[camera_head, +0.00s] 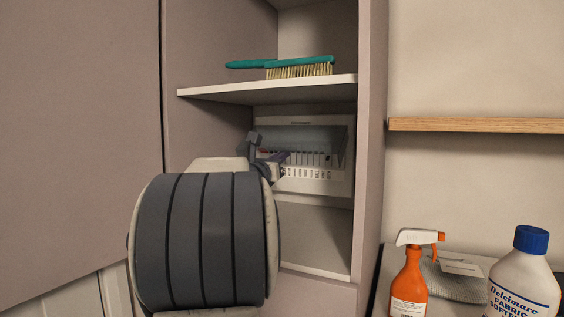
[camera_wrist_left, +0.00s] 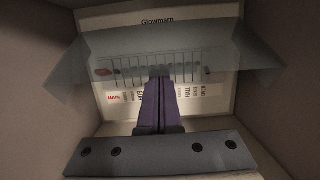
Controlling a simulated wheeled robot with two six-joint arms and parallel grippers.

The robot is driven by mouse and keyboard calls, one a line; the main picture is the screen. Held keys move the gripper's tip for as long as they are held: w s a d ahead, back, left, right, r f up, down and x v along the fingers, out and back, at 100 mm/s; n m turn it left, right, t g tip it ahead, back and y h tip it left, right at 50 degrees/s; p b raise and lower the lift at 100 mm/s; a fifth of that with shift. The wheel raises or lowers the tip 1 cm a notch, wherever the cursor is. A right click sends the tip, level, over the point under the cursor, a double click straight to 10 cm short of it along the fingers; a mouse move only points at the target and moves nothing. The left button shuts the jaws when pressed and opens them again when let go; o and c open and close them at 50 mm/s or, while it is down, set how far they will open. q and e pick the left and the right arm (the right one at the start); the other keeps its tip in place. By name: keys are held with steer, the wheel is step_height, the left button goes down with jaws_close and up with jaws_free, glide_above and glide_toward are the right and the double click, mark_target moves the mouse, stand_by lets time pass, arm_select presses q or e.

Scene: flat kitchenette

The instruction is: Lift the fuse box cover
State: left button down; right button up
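The fuse box (camera_head: 318,186) is a white panel in a cabinet recess, with a row of breakers and labels; it also shows in the left wrist view (camera_wrist_left: 225,103). Its translucent grey cover (camera_head: 312,137) is tilted outward from the top, with the breakers showing below and through it. In the left wrist view the cover (camera_wrist_left: 120,50) spans the upper panel. My left gripper (camera_head: 278,158) is at the breaker row. Its purple fingers (camera_wrist_left: 159,80) are together, tips at the cover's lower edge; whether they touch it is unclear. My right gripper is out of view.
A teal brush (camera_head: 300,68) lies on the white shelf (camera_head: 270,91) above the fuse box. Cabinet walls (camera_head: 368,150) close in the recess at the sides. An orange spray bottle (camera_head: 410,285) and a white bottle with a blue cap (camera_head: 525,275) stand at the lower right.

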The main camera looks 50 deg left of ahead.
mark_target(281, 148)
arm_select(q)
steer(key=shift+s+r, duration=0.1)
steer(key=shift+r, duration=0.4)
steer(key=shift+r+t, duration=0.4)
steer(key=shift+r, duration=1.05)
